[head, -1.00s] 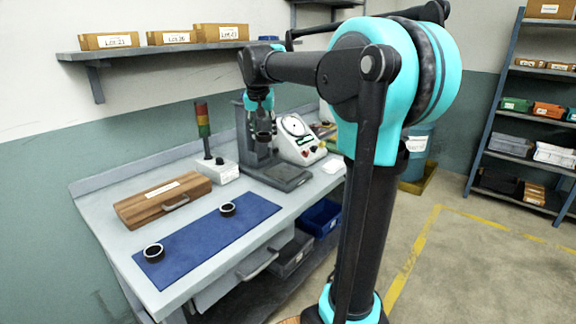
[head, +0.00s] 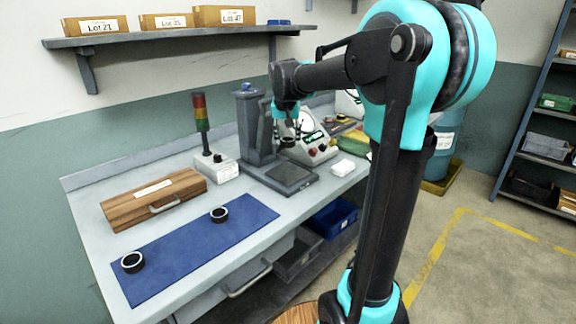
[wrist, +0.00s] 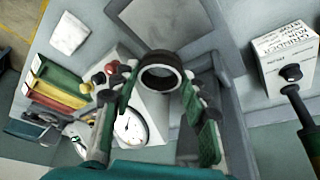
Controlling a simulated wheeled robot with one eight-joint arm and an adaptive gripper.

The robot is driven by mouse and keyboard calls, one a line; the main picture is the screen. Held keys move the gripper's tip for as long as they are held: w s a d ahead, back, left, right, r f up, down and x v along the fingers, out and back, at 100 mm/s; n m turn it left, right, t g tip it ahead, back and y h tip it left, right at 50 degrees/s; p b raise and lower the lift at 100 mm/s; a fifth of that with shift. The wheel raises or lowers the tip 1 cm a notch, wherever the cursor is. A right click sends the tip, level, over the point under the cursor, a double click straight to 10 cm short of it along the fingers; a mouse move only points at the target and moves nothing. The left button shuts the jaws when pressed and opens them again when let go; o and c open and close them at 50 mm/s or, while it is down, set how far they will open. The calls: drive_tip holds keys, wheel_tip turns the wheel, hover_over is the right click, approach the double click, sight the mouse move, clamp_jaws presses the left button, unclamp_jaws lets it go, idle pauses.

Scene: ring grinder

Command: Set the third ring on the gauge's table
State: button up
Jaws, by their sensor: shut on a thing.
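My gripper (wrist: 158,88) is shut on a dark ring (wrist: 159,57), held with its opening showing in the wrist view. In the head view my gripper (head: 287,133) hangs in front of the gauge's grey column (head: 254,122), with the ring above the level of the flat dark table (head: 291,174). The gauge's table (wrist: 163,20) also shows beyond the ring in the wrist view; ring and table look apart. Two other dark rings lie on the blue mat, one at its near left end (head: 132,262) and one near its middle (head: 219,214).
A white dial unit (head: 318,150) stands right of the column. The signal lamp (head: 203,130) on its white box (head: 218,168) stands left of it. A wooden case (head: 155,203) lies behind the blue mat (head: 185,250). A white pad (head: 350,168) lies at right.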

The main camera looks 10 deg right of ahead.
sight(288, 171)
wheel_tip(288, 171, down, 11)
drive_tip(key=shift+r, duration=0.15)
idle(0.4)
drive_tip(key=o, duration=1.2)
drive_tip(key=v, duration=1.2)
